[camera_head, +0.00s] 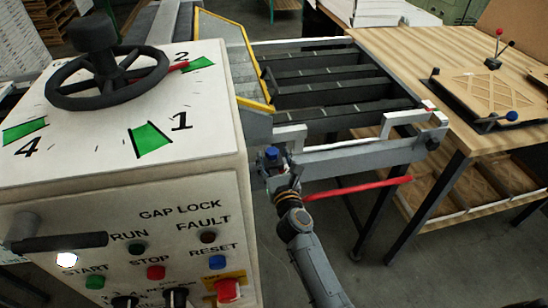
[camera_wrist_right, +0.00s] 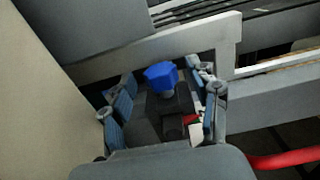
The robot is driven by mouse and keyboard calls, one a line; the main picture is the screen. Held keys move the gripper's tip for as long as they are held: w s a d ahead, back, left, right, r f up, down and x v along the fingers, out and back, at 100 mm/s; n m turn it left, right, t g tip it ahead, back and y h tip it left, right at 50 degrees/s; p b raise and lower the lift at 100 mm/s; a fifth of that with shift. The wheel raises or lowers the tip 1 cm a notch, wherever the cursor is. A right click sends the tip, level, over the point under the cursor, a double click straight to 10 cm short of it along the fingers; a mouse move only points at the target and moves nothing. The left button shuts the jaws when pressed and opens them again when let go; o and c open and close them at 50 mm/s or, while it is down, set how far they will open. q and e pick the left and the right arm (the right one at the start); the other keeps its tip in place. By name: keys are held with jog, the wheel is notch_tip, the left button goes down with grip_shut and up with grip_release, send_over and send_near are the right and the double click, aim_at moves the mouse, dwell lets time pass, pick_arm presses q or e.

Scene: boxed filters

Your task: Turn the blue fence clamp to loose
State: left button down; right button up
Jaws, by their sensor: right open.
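The blue fence clamp (camera_head: 271,153) is a small blue knob at the near end of the grey rail beside the control cabinet. In the right wrist view the blue knob (camera_wrist_right: 161,76) stands on a dark block, with its faceted top in clear sight. My right gripper (camera_head: 272,163) is at the clamp, its arm coming up from below. In the wrist view my right gripper (camera_wrist_right: 164,92) is open, one finger on each side of the knob, with visible gaps. The clamp's base is partly hidden. My left gripper is not in view.
The white control cabinet (camera_head: 206,188) with a handwheel (camera_head: 107,78) and buttons stands close on the left. A red bar (camera_head: 358,188) sticks out to the right under the rail (camera_head: 345,160). A wooden table (camera_head: 400,62) holding a jig stands at the right.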

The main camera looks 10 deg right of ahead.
jog(key=shift+c, duration=0.3)
jog(key=shift+s, duration=0.1)
jog(key=c, duration=1.1)
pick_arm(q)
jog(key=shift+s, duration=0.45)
